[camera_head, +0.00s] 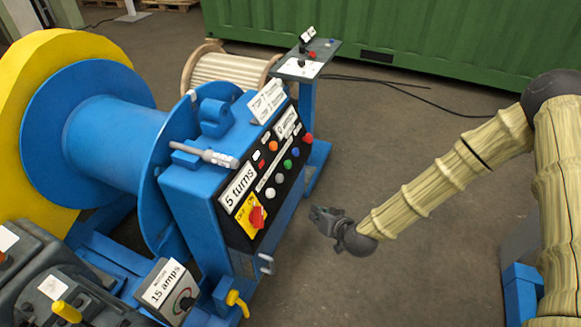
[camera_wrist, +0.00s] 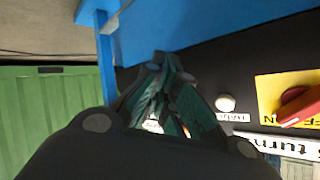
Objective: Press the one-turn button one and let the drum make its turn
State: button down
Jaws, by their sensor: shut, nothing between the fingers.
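The blue control box carries a dark sloped panel (camera_head: 240,226) with a column of white, grey, green, blue and red buttons. The white button (camera_head: 270,193) also shows in the wrist view (camera_wrist: 225,103), right of the fingers. The small labels are unreadable, so I cannot tell which button is the one-turn one. A sign above the switch reads "5 turns" (camera_head: 239,185). The blue drum (camera_head: 112,140) stands left of the box. My gripper (camera_head: 316,213) is shut and empty, in front of the panel and apart from it in the head view. Its fingers hide part of the panel in the wrist view.
A red rotary switch (camera_head: 257,217) on a yellow plate sits low on the panel. A "15 amps" dial box (camera_head: 166,289) and a yellow-handled valve (camera_head: 236,300) are below. A blue stand (camera_head: 309,69) and wooden reel (camera_head: 228,68) are behind. Floor right of the box is open.

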aim_at(288, 164)
jog(key=w+d+r+t, duration=0.1)
jog(key=w+r+t, duration=0.3)
jog(key=w+r, duration=0.8)
jog(key=shift+w+d+t+b, duration=0.15)
jog(key=shift+w+t+b, duration=0.15)
jog(key=shift+b, duration=0.15)
jog(key=w+a+f+b, duration=0.2)
jog(key=a+f, duration=0.1)
jog(key=a, duration=0.4)
jog(key=shift+w+a+f+b, duration=0.15)
jog(key=shift+a+f+b, duration=0.1)
jog(key=shift+f+b, duration=0.15)
jog(key=shift+a, duration=0.1)
dwell(0.6)
jog(key=shift+w+a+f, duration=0.15)
jog(key=shift+a+f, duration=0.05)
jog(key=shift+a, duration=0.1)
